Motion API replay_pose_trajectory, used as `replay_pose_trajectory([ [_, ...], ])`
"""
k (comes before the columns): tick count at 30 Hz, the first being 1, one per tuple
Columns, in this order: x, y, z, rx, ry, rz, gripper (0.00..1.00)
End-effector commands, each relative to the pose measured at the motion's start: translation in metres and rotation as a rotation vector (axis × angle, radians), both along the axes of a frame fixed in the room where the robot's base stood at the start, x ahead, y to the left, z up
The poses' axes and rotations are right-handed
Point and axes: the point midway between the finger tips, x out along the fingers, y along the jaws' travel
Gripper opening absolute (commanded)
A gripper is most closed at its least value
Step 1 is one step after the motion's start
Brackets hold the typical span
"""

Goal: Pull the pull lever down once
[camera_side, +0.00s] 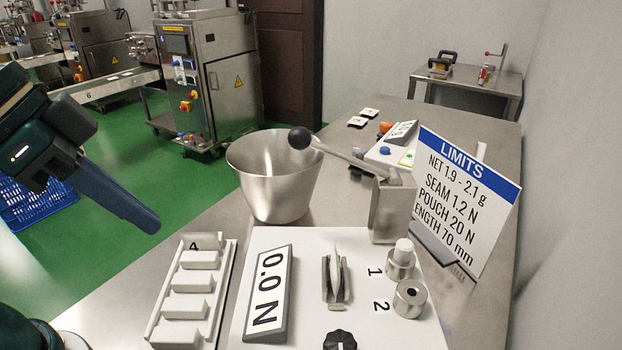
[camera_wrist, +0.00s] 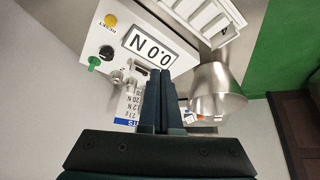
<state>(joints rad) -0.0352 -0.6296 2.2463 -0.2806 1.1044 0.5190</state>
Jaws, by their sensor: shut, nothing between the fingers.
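The pull lever (camera_side: 345,156) is a metal arm with a black ball knob (camera_side: 300,138) at its left end. It rises slightly from a metal post (camera_side: 391,210) toward the knob, which stands above the rim of a steel bowl (camera_side: 275,180). My gripper (camera_side: 150,222) is at the left in the side view, well apart from the knob, with the bowl's left side between them. Its fingers are together and empty; they also show in the wrist view (camera_wrist: 158,76). I cannot make out the lever clearly in the wrist view, where my fingers cover part of the scene.
A white tester panel with a 0.0 N display (camera_side: 267,298), a clamp (camera_side: 336,277) and two round metal fittings stands in front of the post. A slotted white rack (camera_side: 190,295) lies left of it. A LIMITS sign (camera_side: 467,195) stands right. Air above the rack is clear.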

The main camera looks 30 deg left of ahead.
Motion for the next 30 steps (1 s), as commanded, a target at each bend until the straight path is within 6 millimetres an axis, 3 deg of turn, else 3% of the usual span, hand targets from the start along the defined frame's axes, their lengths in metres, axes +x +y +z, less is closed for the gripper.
replay_pose_trajectory([
  [8,0.057,-0.032,0.075,-0.18,-0.086,-0.334,0.0],
  [16,0.119,-0.023,0.127,-0.334,-0.27,-0.537,0.0],
  [23,0.164,0.01,0.142,-0.432,-0.384,-0.559,0.0],
  [30,0.188,0.041,0.125,-0.479,-0.369,-0.477,0.0],
])
